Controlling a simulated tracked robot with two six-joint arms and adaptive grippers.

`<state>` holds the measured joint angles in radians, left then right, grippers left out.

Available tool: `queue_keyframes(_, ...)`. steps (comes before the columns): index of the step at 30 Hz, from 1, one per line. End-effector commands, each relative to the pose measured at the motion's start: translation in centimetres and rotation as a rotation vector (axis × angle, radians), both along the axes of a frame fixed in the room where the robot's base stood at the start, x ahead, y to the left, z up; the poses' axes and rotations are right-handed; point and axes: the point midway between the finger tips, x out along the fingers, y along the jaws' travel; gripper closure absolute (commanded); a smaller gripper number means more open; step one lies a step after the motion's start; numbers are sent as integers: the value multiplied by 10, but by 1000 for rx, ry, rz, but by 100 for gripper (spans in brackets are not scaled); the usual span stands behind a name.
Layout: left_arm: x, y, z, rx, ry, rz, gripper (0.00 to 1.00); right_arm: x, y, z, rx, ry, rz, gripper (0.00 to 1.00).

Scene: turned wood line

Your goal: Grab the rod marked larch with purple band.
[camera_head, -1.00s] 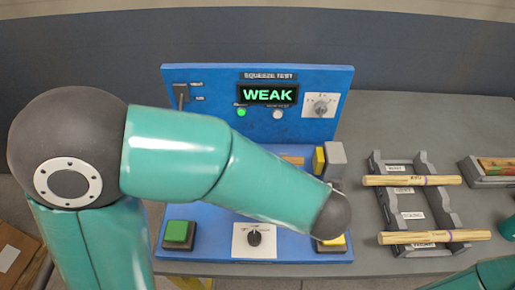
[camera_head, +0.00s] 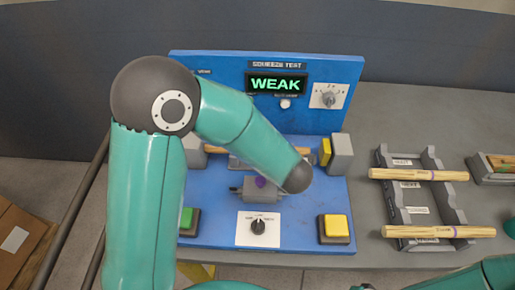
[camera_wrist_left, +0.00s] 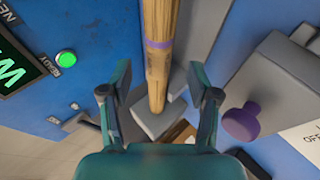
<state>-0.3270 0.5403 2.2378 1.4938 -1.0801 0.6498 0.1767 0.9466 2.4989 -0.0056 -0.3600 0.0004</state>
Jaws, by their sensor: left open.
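A pale wooden rod with a purple band (camera_wrist_left: 158,45) lies in the blue squeeze tester; any marking on it is too small to read. Its end shows in the head view (camera_head: 312,157), by the tester's right grey block. My left gripper (camera_wrist_left: 159,80) is open, its fingers on either side of the rod and apart from it. In the head view my left forearm hides this gripper. Two more rods with purple bands, an upper one (camera_head: 405,174) and a lower one (camera_head: 415,231), lie across a dark rack (camera_head: 386,203). Their markings are unreadable. My right gripper is out of view.
The tester's display (camera_head: 277,84) reads WEAK. A purple knob (camera_wrist_left: 241,122) sits to the right of my left gripper in the wrist view. A yellow button (camera_head: 335,227) and a green button (camera_head: 187,221) sit at the tester's front. A tray (camera_head: 487,177) stands at far right.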

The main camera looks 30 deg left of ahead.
Motion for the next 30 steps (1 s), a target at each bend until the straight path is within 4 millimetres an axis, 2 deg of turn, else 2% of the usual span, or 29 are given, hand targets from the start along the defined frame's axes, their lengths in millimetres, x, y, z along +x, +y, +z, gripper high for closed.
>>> queue_keyframes(5,11,15,-15,1,2,4,39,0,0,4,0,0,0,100)
queue_keyframes(14,14,17,-18,0,0,2,39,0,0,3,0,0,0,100)
queue_keyframes(25,14,17,-18,0,0,2,100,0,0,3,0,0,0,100)
queue_keyframes(30,14,17,-18,0,0,2,100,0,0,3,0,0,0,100)
